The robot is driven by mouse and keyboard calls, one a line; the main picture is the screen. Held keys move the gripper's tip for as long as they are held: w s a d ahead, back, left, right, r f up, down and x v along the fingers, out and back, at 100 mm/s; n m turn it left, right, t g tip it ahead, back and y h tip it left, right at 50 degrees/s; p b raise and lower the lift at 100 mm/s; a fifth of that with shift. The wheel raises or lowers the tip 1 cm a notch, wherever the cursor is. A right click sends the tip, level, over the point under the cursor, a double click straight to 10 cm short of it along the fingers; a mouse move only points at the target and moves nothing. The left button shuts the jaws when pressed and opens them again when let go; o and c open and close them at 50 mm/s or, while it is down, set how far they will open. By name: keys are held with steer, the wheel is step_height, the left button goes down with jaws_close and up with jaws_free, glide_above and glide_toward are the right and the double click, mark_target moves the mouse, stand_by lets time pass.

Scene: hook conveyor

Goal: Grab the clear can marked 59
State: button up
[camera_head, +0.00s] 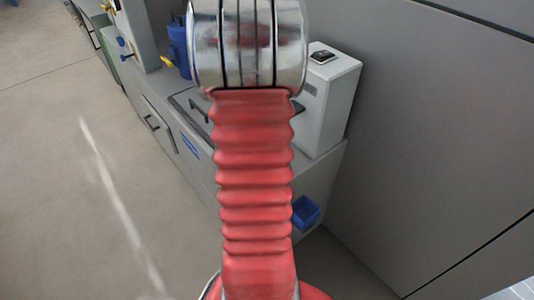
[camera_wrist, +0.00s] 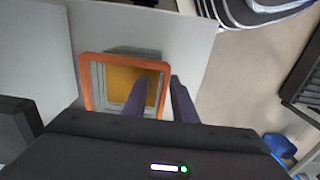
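No clear can and no marking 59 shows in either view. My gripper (camera_wrist: 158,79) shows in the wrist view as two dark purple fingers with a gap between them, with nothing visible held there. The fingers point toward a square orange frame (camera_wrist: 86,68) on a pale grey surface. Inside the frame is a yellow-orange panel with a grey border, and the fingers overlap its right part. I cannot tell whether they touch it. In the head view my red arm hides the middle, and the gripper does not show.
In the head view a white box (camera_head: 330,100) with a black top piece stands on a grey cabinet (camera_head: 165,135). A blue bin (camera_head: 305,212) sits low beside the cabinet. A grey wall (camera_head: 430,120) fills the right. Open floor (camera_head: 60,190) lies left.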

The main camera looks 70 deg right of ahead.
steer(key=shift+c, duration=0.4)
jaws_close()
stand_by(1.2)
